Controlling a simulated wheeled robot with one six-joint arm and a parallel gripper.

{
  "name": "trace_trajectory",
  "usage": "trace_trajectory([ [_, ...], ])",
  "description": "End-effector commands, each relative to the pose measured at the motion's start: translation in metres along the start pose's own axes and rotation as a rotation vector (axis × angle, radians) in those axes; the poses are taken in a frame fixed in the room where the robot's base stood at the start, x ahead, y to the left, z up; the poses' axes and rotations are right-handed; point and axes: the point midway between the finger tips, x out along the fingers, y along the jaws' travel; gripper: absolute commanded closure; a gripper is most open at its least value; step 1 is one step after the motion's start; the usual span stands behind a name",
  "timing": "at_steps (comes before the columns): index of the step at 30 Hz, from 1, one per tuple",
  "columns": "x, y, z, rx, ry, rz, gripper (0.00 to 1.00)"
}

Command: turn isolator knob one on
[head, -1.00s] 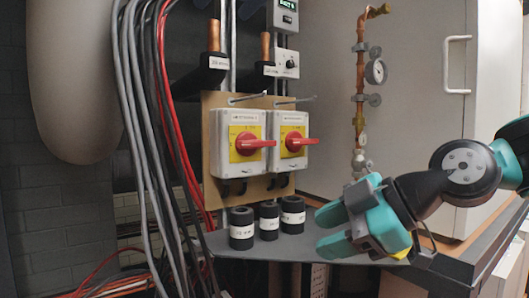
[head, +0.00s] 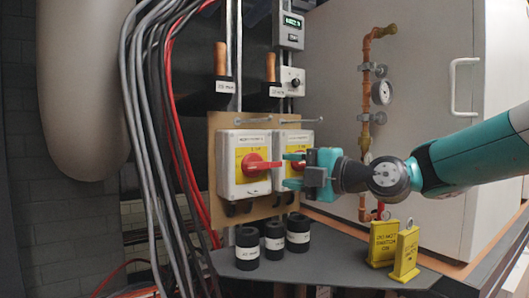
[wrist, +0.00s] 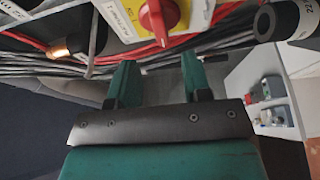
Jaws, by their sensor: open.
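Two grey isolator boxes with yellow plates and red knobs are side by side on a tan board. The left box's red knob (head: 260,164) has its handle horizontal, pointing right. The right box's red knob (head: 299,161) is partly hidden behind my gripper. Their labels are too small to read for sure. My gripper (head: 288,171) is open and empty, with its fingers pointing left in front of the right box. In the wrist view a red knob (wrist: 158,18) shows at the top, beyond the open fingers of my gripper (wrist: 160,75); nothing is between them.
Two yellow tags (head: 383,243) (head: 405,252) stand on the grey shelf (head: 335,262); one reads DO NOT SWITCH ON. Black cylinders (head: 247,249) stand below the boxes. Hanging cables (head: 150,130) run at left. A copper pipe with a gauge (head: 382,93) is at right.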

Motion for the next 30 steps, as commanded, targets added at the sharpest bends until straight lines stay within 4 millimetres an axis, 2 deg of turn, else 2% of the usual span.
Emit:
trace_trajectory([
  [1,0.013,0.006,-0.002,0.003,0.005,-0.001,0.55],
  [3,0.027,0.006,-0.001,0.003,0.004,-0.002,0.55],
  [9,0.059,0.004,-0.001,0.001,0.002,-0.001,0.55],
  [15,0.071,0.001,-0.001,0.0,0.0,0.0,0.55],
  [23,0.071,-0.001,0.0,0.001,-0.001,0.0,0.55],
  [28,0.071,-0.001,0.0,0.001,-0.001,0.0,0.94],
  [29,0.071,0.0,0.0,0.001,-0.001,0.0,1.0],
  [30,0.071,0.0,0.0,0.001,-0.001,0.0,1.0],
])
